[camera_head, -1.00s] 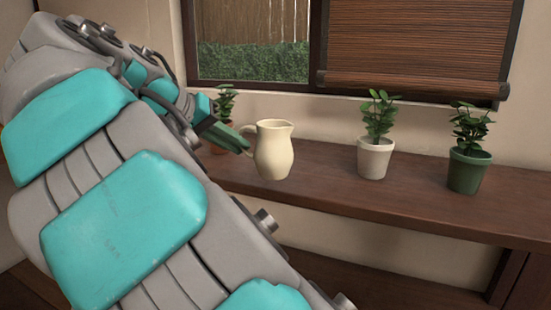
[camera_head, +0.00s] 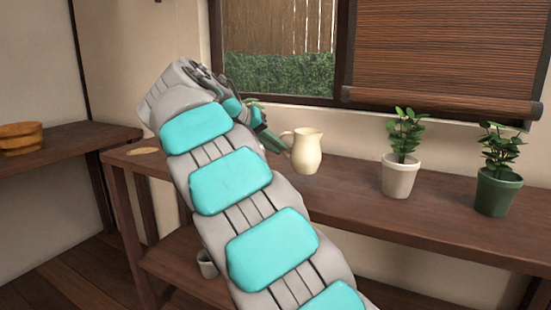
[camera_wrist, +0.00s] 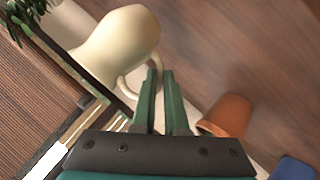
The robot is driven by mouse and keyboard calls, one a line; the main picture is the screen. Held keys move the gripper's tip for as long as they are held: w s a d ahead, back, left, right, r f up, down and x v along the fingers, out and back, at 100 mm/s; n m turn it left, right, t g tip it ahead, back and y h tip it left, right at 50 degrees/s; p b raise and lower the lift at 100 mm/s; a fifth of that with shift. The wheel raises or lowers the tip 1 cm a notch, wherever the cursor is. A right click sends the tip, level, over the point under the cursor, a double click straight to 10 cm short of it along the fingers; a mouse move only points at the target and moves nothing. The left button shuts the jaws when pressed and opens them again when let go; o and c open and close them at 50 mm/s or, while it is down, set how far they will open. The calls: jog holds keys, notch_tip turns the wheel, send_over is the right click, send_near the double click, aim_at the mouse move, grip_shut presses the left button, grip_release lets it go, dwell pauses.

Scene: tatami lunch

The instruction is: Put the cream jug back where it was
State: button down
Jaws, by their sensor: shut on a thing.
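The cream jug (camera_head: 308,155) is upright at the wooden shelf near the window wall, left of the potted plants. Whether its base touches the shelf is unclear. My gripper (camera_head: 284,148) comes from the left and is shut on the jug's handle. In the wrist view the jug (camera_wrist: 118,45) fills the upper left, with its handle running down to my two green fingers (camera_wrist: 160,82).
A white-potted plant (camera_head: 399,175) and a green-potted plant (camera_head: 496,190) stand right of the jug. A terracotta pot (camera_wrist: 227,116) shows in the wrist view. A flat tan disc (camera_head: 144,150) lies at the shelf's left end. A wooden tub (camera_head: 20,138) is on another shelf.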

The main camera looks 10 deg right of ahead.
jog(key=shift+f, duration=1.55)
jog(key=shift+f+b, duration=0.2)
jog(key=shift+b, duration=0.1)
jog(key=c, duration=1)
grip_release()
jog(key=shift+o, duration=0.2)
jog(key=shift+r, duration=0.1)
